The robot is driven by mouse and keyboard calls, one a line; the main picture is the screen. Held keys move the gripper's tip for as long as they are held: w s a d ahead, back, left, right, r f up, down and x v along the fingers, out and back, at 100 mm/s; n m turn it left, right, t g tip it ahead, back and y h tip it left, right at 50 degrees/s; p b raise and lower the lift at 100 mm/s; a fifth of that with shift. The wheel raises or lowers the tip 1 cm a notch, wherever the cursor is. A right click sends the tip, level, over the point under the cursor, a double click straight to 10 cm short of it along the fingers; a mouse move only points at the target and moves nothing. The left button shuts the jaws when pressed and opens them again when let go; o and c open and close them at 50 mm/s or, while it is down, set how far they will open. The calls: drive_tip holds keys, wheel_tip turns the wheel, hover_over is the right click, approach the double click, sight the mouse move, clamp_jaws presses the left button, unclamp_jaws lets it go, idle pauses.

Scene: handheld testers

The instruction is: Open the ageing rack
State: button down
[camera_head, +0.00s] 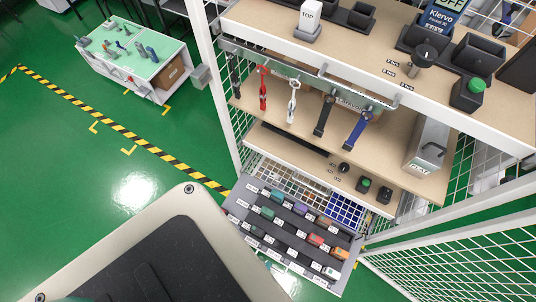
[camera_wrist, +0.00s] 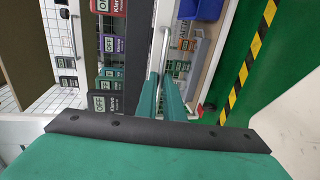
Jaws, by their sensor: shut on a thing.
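A grey rack (camera_head: 238,205) holding several coloured testers sits low in the workstation, below the wooden shelves in the head view. I take it to be the ageing rack. A slim silver bar handle (camera_wrist: 165,42) runs along that panel. My gripper (camera_wrist: 161,78), with green fingers, is shut on the handle near its lower end. The fingers hide the gripped part. My gripper does not show in the head view.
Mesh panels (camera_head: 460,265) stand at the right. A low white bench (camera_head: 125,80) with tools is at the far left. Green floor (camera_head: 60,150) with striped tape (camera_head: 110,125) is clear between.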

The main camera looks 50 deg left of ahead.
drive_tip(key=shift+d, duration=0.25)
drive_tip(key=c, duration=2.1)
unclamp_jaws()
drive_tip(key=shift+o, duration=1)
drive_tip(key=shift+a, duration=0.15)
drive_tip(key=v, duration=1)
drive_tip(key=shift+s, duration=0.4)
drive_tip(key=shift+r, duration=0.1)
drive_tip(key=w+r+m+h, duration=0.2)
drive_tip(key=w+r+m, duration=0.4)
drive_tip(key=r, duration=0.7)
drive_tip(key=w+d+r+m+h, duration=0.1)
drive_tip(key=w+r+m, duration=0.6)
drive_tip(key=r, duration=0.6)
drive_tip(key=w+r+m+h, duration=0.2)
drive_tip(key=w+r+m, duration=0.4)
drive_tip(key=r+m, duration=0.3)
wheel_tip(320, 180, up, 4)
drive_tip(key=shift+w+d+t+h, duration=0.15)
drive_tip(key=shift+d+t+h, duration=0.15)
drive_tip(key=shift+t, duration=0.1)
